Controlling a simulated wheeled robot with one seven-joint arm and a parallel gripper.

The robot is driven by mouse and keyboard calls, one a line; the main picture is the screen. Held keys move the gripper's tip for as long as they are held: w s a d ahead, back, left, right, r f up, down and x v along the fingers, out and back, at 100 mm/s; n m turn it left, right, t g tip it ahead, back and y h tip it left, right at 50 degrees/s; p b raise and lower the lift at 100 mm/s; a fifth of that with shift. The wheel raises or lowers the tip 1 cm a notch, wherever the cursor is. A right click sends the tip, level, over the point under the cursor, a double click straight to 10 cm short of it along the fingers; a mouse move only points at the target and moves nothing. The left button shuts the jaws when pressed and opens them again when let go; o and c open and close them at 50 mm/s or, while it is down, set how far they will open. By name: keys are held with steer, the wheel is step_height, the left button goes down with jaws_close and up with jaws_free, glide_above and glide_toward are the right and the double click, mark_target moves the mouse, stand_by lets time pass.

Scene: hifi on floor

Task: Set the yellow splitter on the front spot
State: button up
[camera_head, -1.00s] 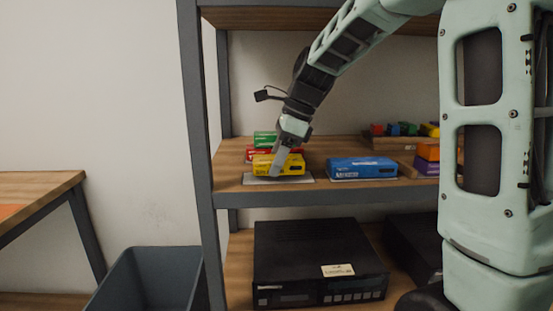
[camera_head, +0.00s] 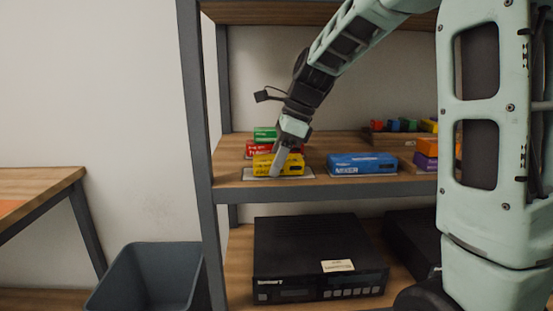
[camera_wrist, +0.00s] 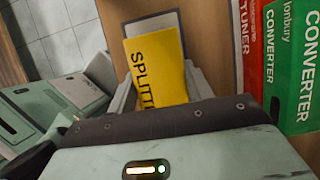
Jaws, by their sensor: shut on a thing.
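The yellow splitter (camera_head: 279,164) is a box at the front left of the middle shelf. It is on or just over a pale flat spot (camera_head: 249,176) near the shelf's front edge; I cannot tell if it touches. My gripper (camera_head: 279,163) reaches down to it and is shut on it. In the wrist view the yellow splitter (camera_wrist: 158,70) is between the fingers (camera_wrist: 160,92), its lettering partly hidden by my gripper. The grey spot (camera_wrist: 157,27) shows beyond its end.
Right behind stand a red tuner box (camera_head: 258,150) and a green converter box (camera_head: 265,134). A blue box (camera_head: 362,164) lies to the right on its own pale spot. Small coloured blocks (camera_head: 393,126) sit at the back right. A black device (camera_head: 315,260) is on the shelf below.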

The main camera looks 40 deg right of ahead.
steer(key=o, duration=1.2)
steer(key=p+v, duration=0.2)
steer(key=v, duration=0.5)
steer(key=shift+s+d+r, duration=0.1)
steer(key=shift+r, duration=0.15)
